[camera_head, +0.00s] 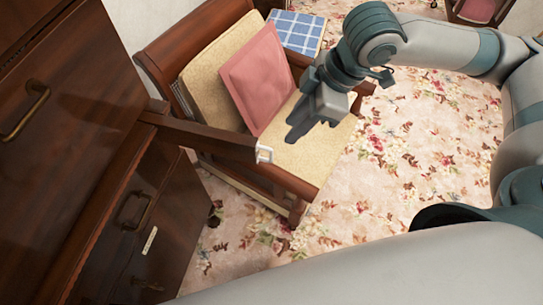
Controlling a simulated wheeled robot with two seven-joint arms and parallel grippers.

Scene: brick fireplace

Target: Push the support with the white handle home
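The support (210,136) is a dark wooden bar that sticks out to the right from the brown wooden cabinet. Its white handle (264,154) is on its free end. My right gripper (289,131) is to the right of the handle and a little higher in the picture, apart from it. Its dark fingers point left and down, seem spread and hold nothing. It shows in front of the armchair seat. My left gripper is not in view.
The cabinet (95,100) with brass drawer pulls fills the left. A wooden armchair with a tan seat (318,155) and a pink cushion (256,78) stands close behind the support. Flowered carpet (410,150) lies open to the right.

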